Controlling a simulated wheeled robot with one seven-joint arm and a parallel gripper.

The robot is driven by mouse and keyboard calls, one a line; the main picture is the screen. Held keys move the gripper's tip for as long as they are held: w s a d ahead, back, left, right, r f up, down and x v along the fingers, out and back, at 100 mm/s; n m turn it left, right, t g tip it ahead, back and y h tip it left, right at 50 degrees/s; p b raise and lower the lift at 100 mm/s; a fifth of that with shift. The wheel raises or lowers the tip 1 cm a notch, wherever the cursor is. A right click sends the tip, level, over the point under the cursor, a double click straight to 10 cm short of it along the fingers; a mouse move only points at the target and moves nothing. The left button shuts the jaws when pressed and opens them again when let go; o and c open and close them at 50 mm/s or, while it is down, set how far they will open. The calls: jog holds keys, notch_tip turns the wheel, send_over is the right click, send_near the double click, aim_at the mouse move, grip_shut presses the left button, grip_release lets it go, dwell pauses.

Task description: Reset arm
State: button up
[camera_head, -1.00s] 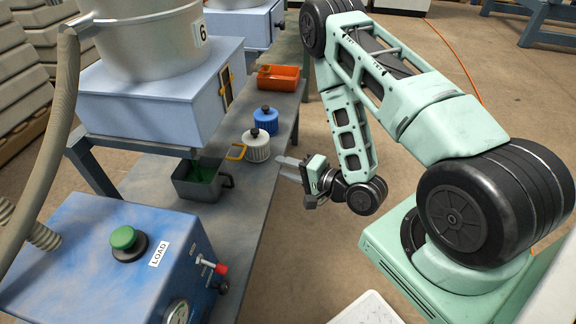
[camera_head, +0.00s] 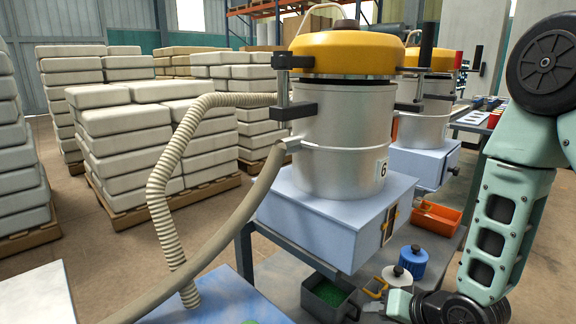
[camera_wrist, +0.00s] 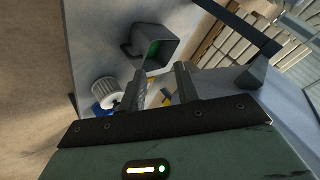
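My gripper (camera_wrist: 163,78) shows at the bottom right of the head view (camera_head: 375,307), partly cut off by the lower edge. In the wrist view its two fingers stand apart with nothing between them. It is beside the bench, near the white ribbed jar (camera_head: 397,278) and the blue jar (camera_head: 411,262). The arm is bent, with the forearm link on the right of the head view. In the wrist view the white jar (camera_wrist: 107,91) is left of the fingers, and the grey bin (camera_wrist: 160,42) is beyond them.
A grey bin with green granules (camera_head: 331,292) sits on the bench left of the gripper. An orange tray (camera_head: 434,219) lies behind the jars. Hopper 6 (camera_head: 338,150) stands on its pale blue base, with a ribbed hose (camera_head: 163,185) on its left. Pallets of sacks fill the back left.

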jog(key=s+a+r+n+g+h+p, duration=0.1)
jog(key=s+a+r+n+g+h, duration=0.25)
jog(key=s+r, duration=0.6)
jog(key=s+a+r+n+g+h, duration=0.15)
jog(key=s+r+n+g, duration=0.4)
jog(key=s, duration=0.75)
notch_tip(320, 180, up, 17)
jog(key=n+t+p, duration=0.1)
jog(key=p, duration=1.4)
jog(key=shift+a+y+p, duration=0.25)
jog(key=shift+y+p, duration=0.05)
